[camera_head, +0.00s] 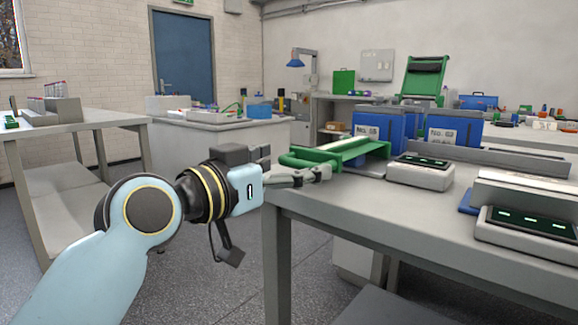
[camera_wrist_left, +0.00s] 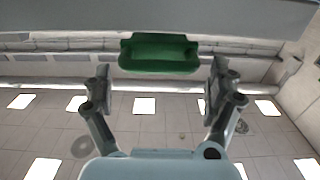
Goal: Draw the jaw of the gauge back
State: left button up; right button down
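The gauge (camera_head: 352,146) is a green piece with a pale bar along its top, lying at the left corner of the grey bench. Its green looped end (camera_head: 297,160) sticks out past the bench edge towards my left gripper. I take this end to be the jaw or its handle. In the left wrist view a green block-like part (camera_wrist_left: 158,56) sits ahead, between the lines of my fingers. My left gripper (camera_head: 305,174) is beside the green end. The wrist view shows its fingers (camera_wrist_left: 160,75) wide apart and holding nothing. Contact cannot be told. My right gripper is out of view.
The bench (camera_head: 345,205) also holds blue cases labelled No. 03 (camera_head: 380,124) and No. 02 (camera_head: 452,130), and grey boxes with dark display tops (camera_head: 420,174). Another table (camera_head: 95,117) stands at the left. The floor between is clear.

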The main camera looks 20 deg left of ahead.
pick_arm(q)
jog(key=shift+o, duration=0.4)
jog(key=shift+f, duration=0.1)
jog(key=shift+s+a, duration=0.1)
jog(key=shift+s, duration=0.3)
jog(key=v, duration=0.6)
jog(key=shift+s, duration=0.3)
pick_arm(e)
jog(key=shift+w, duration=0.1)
pick_arm(q)
jog(key=shift+a, duration=0.1)
